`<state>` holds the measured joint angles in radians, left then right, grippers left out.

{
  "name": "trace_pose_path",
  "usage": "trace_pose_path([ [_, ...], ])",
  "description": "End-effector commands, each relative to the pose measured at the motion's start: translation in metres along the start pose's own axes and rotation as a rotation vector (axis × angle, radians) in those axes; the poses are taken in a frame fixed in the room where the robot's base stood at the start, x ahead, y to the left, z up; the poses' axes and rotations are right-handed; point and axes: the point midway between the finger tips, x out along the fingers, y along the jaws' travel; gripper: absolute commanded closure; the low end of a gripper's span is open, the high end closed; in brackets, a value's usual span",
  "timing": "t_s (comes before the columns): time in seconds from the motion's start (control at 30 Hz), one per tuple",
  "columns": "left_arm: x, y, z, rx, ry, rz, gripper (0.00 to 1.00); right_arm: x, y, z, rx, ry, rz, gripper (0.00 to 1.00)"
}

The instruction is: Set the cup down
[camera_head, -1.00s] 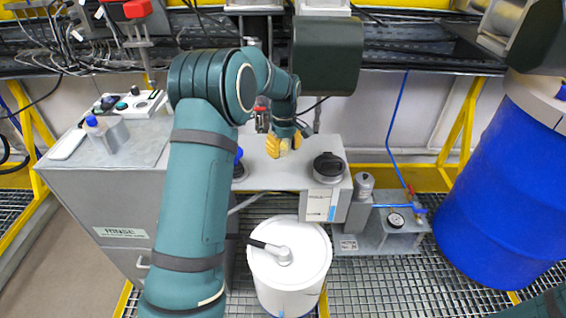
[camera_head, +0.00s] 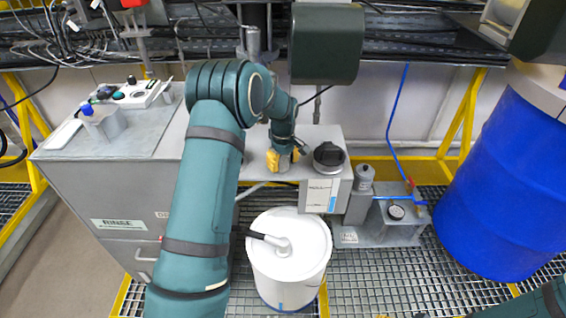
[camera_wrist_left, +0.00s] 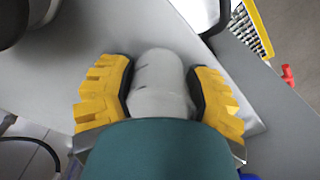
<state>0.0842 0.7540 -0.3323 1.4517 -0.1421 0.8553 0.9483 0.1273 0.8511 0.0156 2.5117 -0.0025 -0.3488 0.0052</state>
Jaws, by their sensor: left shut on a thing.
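My left gripper (camera_head: 283,160) has yellow fingertips and is shut on a pale grey cup (camera_wrist_left: 160,85). In the left wrist view the cup sits between the two yellow pads, with one pad on each side. In the head view only a small part of the cup shows below the fingers, over the grey bench top (camera_head: 257,145). I cannot tell whether its base touches the bench. My right gripper is not in view.
A black-topped round object (camera_head: 328,156) stands close to the right of my left gripper. A white drum (camera_head: 290,262) stands on the grating in front, a blue drum (camera_head: 500,180) at right.

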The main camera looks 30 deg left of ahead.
Motion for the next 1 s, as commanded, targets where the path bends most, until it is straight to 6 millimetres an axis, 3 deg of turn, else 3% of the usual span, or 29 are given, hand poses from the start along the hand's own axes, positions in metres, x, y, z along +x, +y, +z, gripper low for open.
trace_pose_path([
  [0.17, 0.003, 0.000, 0.000, 0.000, 0.000, 0.000, 0.60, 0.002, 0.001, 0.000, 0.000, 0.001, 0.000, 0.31],
  [0.2, 0.003, 0.000, 0.000, 0.000, 0.000, 0.000, 0.37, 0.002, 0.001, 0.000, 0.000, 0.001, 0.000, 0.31],
  [0.27, 0.003, 0.000, 0.000, 0.000, 0.000, 0.000, 0.16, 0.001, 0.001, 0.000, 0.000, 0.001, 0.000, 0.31],
  [0.3, 0.003, 0.000, 0.000, 0.000, 0.000, 0.000, 0.13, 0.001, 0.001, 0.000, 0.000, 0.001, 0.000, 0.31],
  [0.67, -0.003, 0.000, 0.000, 0.000, 0.000, 0.000, 0.13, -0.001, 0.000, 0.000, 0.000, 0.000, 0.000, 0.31],
  [0.77, -0.015, 0.001, 0.000, 0.000, 0.001, 0.002, 0.13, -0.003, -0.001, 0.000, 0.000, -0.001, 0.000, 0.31],
  [1.0, -0.063, 0.001, 0.000, 0.001, 0.002, 0.004, 0.13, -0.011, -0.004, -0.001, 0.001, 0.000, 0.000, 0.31],
])
